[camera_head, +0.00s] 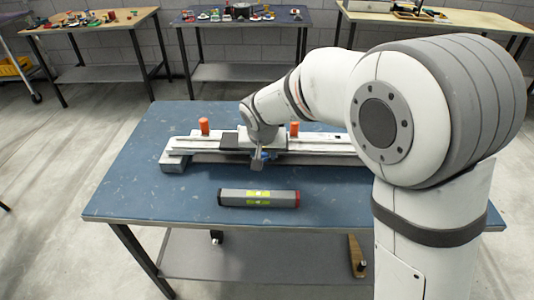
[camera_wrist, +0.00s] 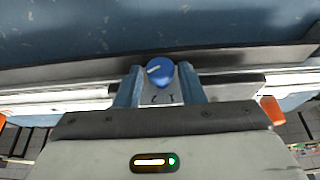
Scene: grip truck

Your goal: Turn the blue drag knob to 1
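The blue drag knob (camera_wrist: 160,71) shows in the wrist view, with a white pointer line on its face aimed toward the left. Small dark marks, one like a 1, are on the light plate (camera_wrist: 164,98) just below it; I cannot read them surely. My gripper (camera_wrist: 160,68) is open, with one finger at the left and one at the right of the knob. A narrow gap seems to show on each side, so contact cannot be told. In the head view my gripper (camera_head: 257,162) is down at the front of the long white rail device (camera_head: 200,146), and hides most of the knob area.
Two orange knobs stand on the device, one at left (camera_head: 204,126) and one right of my wrist (camera_head: 294,129). A grey cylinder with a yellow-green label (camera_head: 235,197) lies on the blue table (camera_head: 130,190) in front. The table's left side is clear. Other tables stand behind.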

